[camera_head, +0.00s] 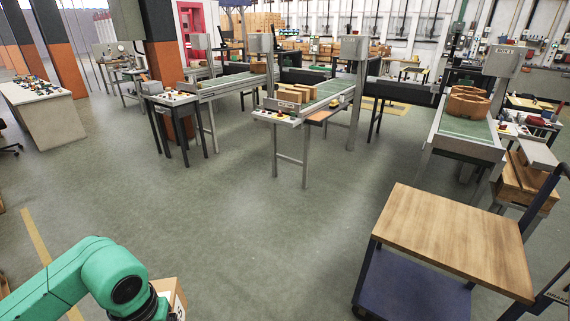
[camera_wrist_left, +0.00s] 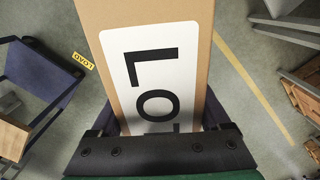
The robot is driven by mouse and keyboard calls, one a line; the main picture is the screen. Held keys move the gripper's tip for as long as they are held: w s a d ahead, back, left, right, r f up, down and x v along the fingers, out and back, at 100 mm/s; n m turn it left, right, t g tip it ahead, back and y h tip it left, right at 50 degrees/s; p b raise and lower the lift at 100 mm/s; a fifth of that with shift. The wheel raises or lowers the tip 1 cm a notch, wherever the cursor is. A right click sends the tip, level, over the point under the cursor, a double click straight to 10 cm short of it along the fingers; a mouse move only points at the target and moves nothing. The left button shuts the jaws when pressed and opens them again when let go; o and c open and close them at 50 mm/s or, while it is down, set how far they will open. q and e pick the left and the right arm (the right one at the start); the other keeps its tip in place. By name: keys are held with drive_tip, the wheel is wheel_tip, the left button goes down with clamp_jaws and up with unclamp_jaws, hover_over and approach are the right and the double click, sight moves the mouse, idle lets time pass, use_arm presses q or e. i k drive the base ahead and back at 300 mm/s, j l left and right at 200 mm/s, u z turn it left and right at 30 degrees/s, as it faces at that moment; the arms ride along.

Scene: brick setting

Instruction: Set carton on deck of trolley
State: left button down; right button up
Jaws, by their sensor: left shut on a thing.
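My left gripper (camera_wrist_left: 163,118) is shut on a brown carton (camera_wrist_left: 122,14) with a white label bearing large black letters. The carton fills the middle of the left wrist view. In the head view only part of the carton (camera_head: 173,291) shows at the bottom, beside my green left arm, which hides the gripper. The trolley has a wooden top deck (camera_head: 455,235) and a dark blue lower deck (camera_head: 405,290), at the lower right of the head view. The top deck is bare. The carton is apart from the trolley, well to its left. My right gripper is not in view.
Open green floor (camera_head: 270,240) lies between my left arm and the trolley. The trolley's dark handle frame (camera_head: 540,205) rises at its right side. Conveyor tables (camera_head: 310,100) stand farther back, and a conveyor with brown round parts (camera_head: 465,105) stands behind the trolley.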

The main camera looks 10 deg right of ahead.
sight(433, 245)
drive_tip(key=l+z, duration=0.1)
drive_tip(key=z, duration=0.35)
drive_tip(key=i+z, duration=0.1)
drive_tip(key=z, duration=0.35)
drive_tip(key=i+l+z, duration=0.1)
drive_tip(key=z, duration=0.8)
drive_tip(key=i+z, duration=0.15)
drive_tip(key=z, duration=0.75)
drive_tip(key=i+j+z, duration=0.15)
drive_tip(key=i+j, duration=0.65)
drive_tip(key=i, duration=0.15)
